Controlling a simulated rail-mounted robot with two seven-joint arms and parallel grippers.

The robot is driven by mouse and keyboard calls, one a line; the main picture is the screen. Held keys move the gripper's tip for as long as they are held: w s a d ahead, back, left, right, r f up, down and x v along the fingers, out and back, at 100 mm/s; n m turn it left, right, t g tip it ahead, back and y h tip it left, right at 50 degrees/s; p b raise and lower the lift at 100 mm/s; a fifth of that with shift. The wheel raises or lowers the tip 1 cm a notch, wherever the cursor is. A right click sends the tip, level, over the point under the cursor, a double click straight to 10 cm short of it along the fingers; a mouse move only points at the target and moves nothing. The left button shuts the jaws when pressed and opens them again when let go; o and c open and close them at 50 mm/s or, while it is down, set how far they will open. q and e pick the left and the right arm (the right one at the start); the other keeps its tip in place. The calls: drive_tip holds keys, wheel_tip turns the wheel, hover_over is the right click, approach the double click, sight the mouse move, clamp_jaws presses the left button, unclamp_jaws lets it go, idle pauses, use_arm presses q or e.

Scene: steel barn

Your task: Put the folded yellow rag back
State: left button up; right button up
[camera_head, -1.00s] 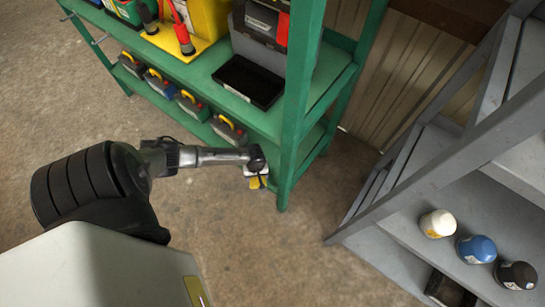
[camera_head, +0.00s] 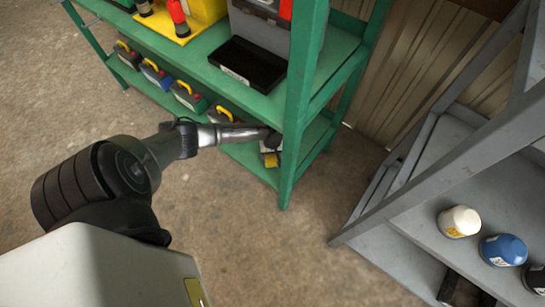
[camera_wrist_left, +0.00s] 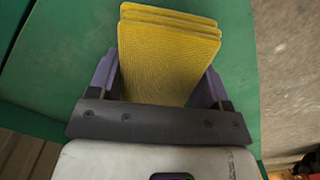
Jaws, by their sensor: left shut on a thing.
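The folded yellow rag (camera_wrist_left: 165,60) fills the middle of the left wrist view, a stack of several textured layers. My left gripper (camera_wrist_left: 160,88) is shut on it, with a purple finger on each side. In the head view my left gripper (camera_head: 270,146) is at the green shelf's lower level, close to its front post, with a bit of the yellow rag (camera_head: 271,160) showing below it. The green shelf board (camera_wrist_left: 60,55) lies beneath the rag in the wrist view; I cannot tell whether the rag touches it. My right gripper is not in view.
The green shelf's post (camera_head: 293,150) stands right beside the gripper. An empty black tray (camera_head: 247,64) sits on the level above. Several battery-like boxes (camera_head: 188,97) line the lower level to the left. A grey rack (camera_head: 420,215) with spray cans stands at right.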

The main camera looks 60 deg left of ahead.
use_arm(q)
drive_tip(key=shift+f+b, duration=0.45)
drive_tip(key=shift+f, duration=0.4)
drive_tip(key=shift+s, duration=0.1)
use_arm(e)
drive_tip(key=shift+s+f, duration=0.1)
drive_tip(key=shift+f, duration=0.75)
use_arm(q)
drive_tip(key=shift+r, duration=0.1)
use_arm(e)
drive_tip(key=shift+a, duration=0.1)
use_arm(q)
drive_tip(key=shift+f, duration=0.2)
drive_tip(key=shift+f, duration=0.1)
drive_tip(key=shift+f, duration=0.35)
drive_tip(key=o, duration=1.2)
